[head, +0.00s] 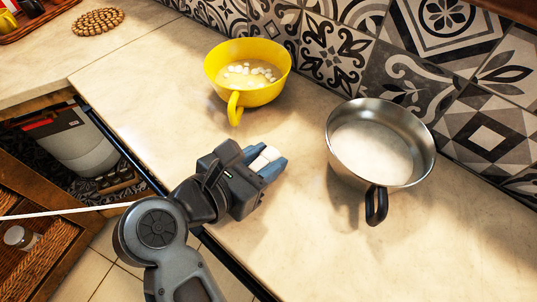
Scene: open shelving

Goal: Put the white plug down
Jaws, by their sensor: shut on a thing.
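My gripper (268,164) is over the pale countertop (150,95), between a yellow bowl-like cup and a metal pan. It is shut on the white plug (262,157), a small white piece showing between the blue fingertips. Most of the plug is hidden by the fingers. I cannot tell whether the plug touches the counter.
The yellow cup (235,88) with small white pieces inside stands behind the gripper. A metal pan (345,165) with a black handle stands at right. Patterned tiles (420,60) bound the counter's back. Open counter lies left of the cup.

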